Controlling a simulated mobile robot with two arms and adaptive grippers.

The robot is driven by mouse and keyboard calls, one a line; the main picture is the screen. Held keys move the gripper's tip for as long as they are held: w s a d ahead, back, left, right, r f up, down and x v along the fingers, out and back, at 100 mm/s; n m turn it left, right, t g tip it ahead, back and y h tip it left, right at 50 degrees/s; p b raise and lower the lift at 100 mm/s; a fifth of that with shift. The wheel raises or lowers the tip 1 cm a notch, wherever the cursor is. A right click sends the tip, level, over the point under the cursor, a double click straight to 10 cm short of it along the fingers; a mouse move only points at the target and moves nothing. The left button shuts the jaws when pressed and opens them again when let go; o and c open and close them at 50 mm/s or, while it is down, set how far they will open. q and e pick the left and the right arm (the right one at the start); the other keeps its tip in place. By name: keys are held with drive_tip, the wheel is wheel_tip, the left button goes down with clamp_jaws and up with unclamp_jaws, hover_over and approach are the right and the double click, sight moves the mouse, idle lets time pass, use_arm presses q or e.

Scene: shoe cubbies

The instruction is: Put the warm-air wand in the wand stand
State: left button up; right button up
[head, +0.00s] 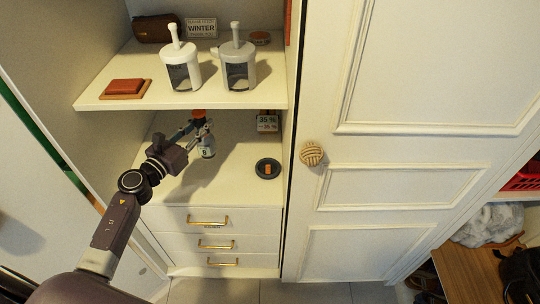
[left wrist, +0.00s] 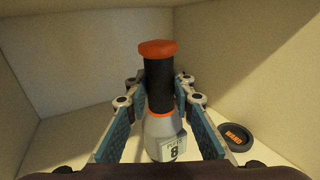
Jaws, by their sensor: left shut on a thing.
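The warm-air wand (head: 208,150) appears to be the grey piece with a black neck and orange cap in the lower compartment. My left gripper (head: 201,130) is shut on it. In the left wrist view the wand (left wrist: 160,95) stands roughly upright between the fingers of the left gripper (left wrist: 161,90), with a white numbered label low on its body. I cannot tell whether its base touches the surface. A dark round disc (head: 268,168) with an orange mark, seemingly the wand stand, lies to its right. It also shows in the left wrist view (left wrist: 235,135), apart from the wand. My right gripper is not in view.
A small sign (head: 267,122) stands at the back of the lower compartment. Compartment walls are close on the left; drawers (head: 215,220) lie below.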

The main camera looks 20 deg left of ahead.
use_arm(q)
drive_tip(key=w+d+p, duration=0.2)
drive_tip(key=w+d, duration=0.1)
drive_tip(key=d, duration=0.6)
drive_tip(key=w+d+p, duration=0.2)
drive_tip(key=d+p, duration=0.1)
drive_tip(key=d, duration=0.6)
wheel_tip(320, 180, down, 7)
drive_tip(key=b, duration=0.6)
drive_tip(key=shift+w+d+r, duration=0.2)
drive_tip(key=shift+d, duration=0.25)
drive_tip(key=shift+f+b, duration=0.1)
drive_tip(key=shift+b, duration=0.3)
drive_tip(key=o, duration=1)
drive_tip(key=shift+s+f, duration=0.1)
drive_tip(key=shift+f, duration=0.05)
drive_tip(key=shift+c, duration=0.2)
